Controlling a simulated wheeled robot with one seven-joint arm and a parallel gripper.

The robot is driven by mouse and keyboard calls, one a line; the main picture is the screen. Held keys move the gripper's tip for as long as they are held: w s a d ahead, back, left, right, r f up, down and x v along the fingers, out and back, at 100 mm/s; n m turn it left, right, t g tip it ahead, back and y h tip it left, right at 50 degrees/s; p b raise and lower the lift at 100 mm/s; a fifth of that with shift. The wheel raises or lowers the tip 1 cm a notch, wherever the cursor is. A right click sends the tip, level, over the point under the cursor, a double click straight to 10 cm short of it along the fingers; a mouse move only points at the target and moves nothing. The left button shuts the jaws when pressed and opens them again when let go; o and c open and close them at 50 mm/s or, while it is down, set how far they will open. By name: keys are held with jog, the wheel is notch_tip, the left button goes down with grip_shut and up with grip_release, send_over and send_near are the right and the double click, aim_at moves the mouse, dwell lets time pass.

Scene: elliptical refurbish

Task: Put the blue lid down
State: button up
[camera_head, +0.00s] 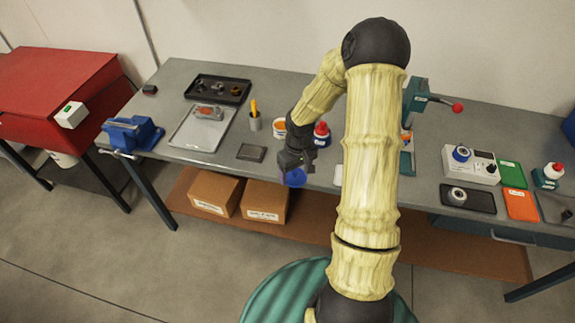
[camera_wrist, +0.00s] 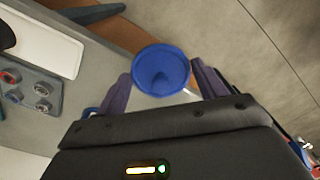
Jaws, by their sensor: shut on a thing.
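The blue lid (camera_head: 295,177) is a round disc held between the fingers of my gripper (camera_head: 291,168). In the head view it hangs at the front edge of the grey workbench (camera_head: 200,151). In the wrist view the blue lid (camera_wrist: 161,71) shows its round face between the two purple fingers of my gripper (camera_wrist: 160,92). The gripper is shut on it. Its exact height relative to the bench top cannot be told.
Behind the gripper stand a red-capped bottle (camera_head: 321,134) and an orange and white tub (camera_head: 279,127). A blue vise (camera_head: 132,133) is at the left end. Cardboard boxes (camera_head: 264,202) sit on the lower shelf.

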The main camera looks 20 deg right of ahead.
jog(key=a+f+m, duration=0.2)
jog(key=a+f, duration=0.6)
jog(key=f, duration=0.1)
jog(key=shift+f, duration=0.2)
